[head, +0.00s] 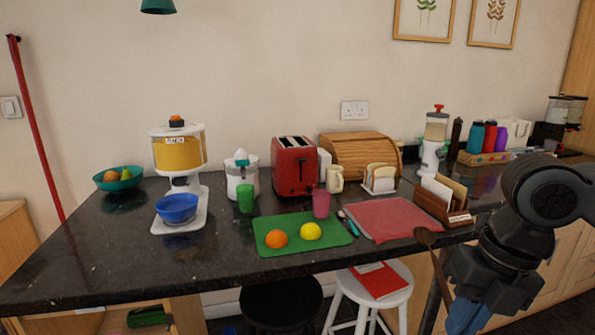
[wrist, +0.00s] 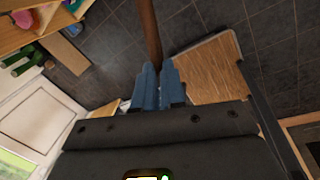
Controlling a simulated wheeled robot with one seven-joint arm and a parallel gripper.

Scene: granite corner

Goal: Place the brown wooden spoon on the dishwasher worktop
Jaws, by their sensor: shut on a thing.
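The brown wooden spoon (head: 427,237) is upright in the head view, bowl at the top, in front of the worktop's right part. My gripper (head: 464,316) is at the lower right, its blue fingers low, below the worktop's height. In the wrist view the blue fingers of my gripper (wrist: 158,78) are shut on the spoon's handle (wrist: 150,32), which runs up out of the picture. A dark granite worktop (head: 110,250) spans the head view; I cannot tell which part is the dishwasher worktop. No dishwasher front is clearly visible.
A red mat (head: 385,218), a letter rack (head: 445,208), and a green board (head: 275,243) with an orange and a lemon lie near the front edge. A white stool (head: 350,300) and a black stool (head: 280,303) stand below. The worktop's left front is bare.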

